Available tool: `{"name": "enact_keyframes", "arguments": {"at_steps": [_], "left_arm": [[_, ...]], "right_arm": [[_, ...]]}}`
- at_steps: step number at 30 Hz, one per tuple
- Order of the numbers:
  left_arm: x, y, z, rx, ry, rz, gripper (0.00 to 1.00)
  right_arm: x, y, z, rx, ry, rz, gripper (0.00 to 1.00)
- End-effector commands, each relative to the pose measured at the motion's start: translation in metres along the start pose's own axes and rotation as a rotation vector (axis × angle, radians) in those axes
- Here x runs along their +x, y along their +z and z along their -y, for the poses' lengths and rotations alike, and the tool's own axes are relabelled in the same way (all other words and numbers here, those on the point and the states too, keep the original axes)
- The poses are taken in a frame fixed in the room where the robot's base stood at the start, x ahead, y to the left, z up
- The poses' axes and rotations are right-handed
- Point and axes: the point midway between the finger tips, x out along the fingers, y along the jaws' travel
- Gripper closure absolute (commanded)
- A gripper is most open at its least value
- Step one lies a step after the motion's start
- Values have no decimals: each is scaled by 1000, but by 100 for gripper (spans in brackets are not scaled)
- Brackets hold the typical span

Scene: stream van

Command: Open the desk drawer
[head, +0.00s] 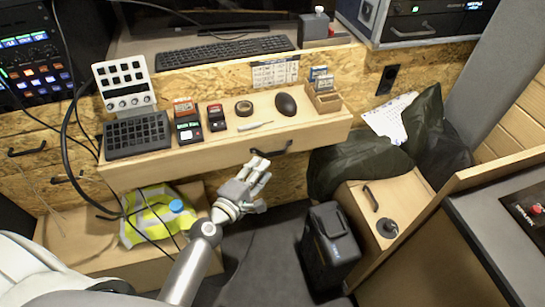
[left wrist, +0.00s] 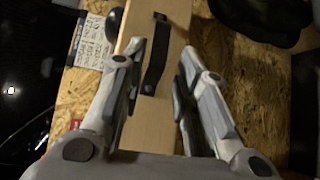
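The desk drawer has a pale wooden front (head: 200,165) below the desk's front ledge, and it looks shut. Its dark bar handle (head: 272,150) is right of the front's middle. My left gripper (head: 260,172) is just below and in front of the handle, fingers pointing up towards it. In the left wrist view the fingers (left wrist: 161,50) are spread apart, with the dark handle (left wrist: 155,65) showing in the gap between them. I cannot tell whether either finger touches it. Nothing is held. My right gripper is in neither view.
A keypad (head: 137,136), tape roll (head: 244,108), mouse (head: 286,104) and small wooden box (head: 324,98) stand on the ledge. Below are a hi-vis vest (head: 150,215), a black canister (head: 329,248) and a wooden cabinet (head: 405,195). Loose cables hang at the left.

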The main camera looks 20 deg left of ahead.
Motion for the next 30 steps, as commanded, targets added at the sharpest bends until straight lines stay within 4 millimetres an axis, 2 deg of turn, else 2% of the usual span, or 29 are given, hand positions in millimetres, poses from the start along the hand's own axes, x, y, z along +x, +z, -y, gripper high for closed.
{"name": "enact_keyframes", "arguments": {"at_steps": [1, 6, 12, 18, 25, 30], "left_arm": [[10, 0, -2, -1, 2, 0, 72], [38, 0, -1, -1, 1, 0, 72], [60, 0, 0, 1, 0, 0, 72], [68, 0, 0, 0, 0, 0, 72], [68, 0, 0, 1, -1, 0, 72], [68, 0, 0, 1, -1, 0, 92]], "right_arm": [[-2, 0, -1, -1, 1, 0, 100], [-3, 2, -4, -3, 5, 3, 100], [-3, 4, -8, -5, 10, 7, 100], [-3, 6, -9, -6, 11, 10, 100], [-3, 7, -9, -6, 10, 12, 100], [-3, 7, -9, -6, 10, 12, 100]]}}
